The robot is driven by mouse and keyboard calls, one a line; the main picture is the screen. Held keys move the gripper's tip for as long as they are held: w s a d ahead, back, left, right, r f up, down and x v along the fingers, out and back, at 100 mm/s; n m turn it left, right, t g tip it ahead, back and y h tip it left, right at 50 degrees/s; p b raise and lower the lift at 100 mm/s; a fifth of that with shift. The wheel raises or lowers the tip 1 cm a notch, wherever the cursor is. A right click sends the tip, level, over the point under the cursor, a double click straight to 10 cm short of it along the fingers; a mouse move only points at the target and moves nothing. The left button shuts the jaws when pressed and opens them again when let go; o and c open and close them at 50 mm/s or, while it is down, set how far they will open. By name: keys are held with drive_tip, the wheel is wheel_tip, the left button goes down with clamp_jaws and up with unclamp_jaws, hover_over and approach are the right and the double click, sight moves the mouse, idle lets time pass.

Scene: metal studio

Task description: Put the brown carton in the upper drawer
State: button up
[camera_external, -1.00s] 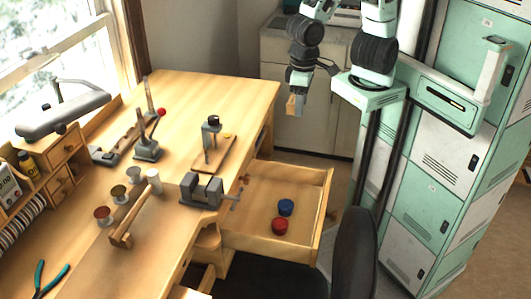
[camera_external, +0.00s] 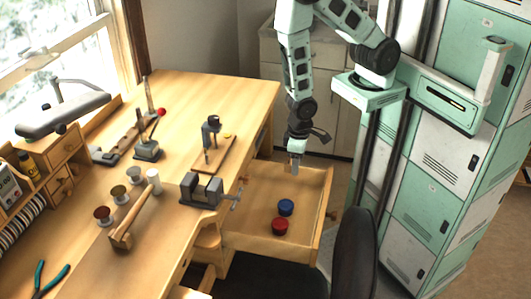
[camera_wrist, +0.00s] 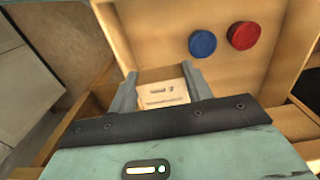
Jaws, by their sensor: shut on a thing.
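The brown carton (camera_wrist: 165,93) sits between the two fingers of my gripper (camera_wrist: 160,90) in the wrist view, and the gripper is shut on it. In the external view my gripper (camera_external: 295,168) points down at the far edge of the open upper drawer (camera_external: 250,240); the carton can hardly be made out there. In the wrist view the drawer (camera_wrist: 160,20) lies just beyond the fingertips. Whether the carton is fully inside the drawer's walls I cannot tell.
A blue lid (camera_external: 286,206) and a red lid (camera_external: 280,226) lie in the drawer toward its front. A vise (camera_external: 203,190) stands on the workbench (camera_external: 190,95) beside the drawer. A dark chair back (camera_external: 357,240) stands close to the drawer's front right corner.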

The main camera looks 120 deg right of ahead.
sight(295, 195)
drive_tip(key=shift+f+p, duration=0.8)
drive_tip(key=shift+f, duration=5)
drive_tip(key=shift+f, duration=0.1)
drive_tip(key=shift+f, duration=0.15)
drive_tip(key=o, duration=0.7)
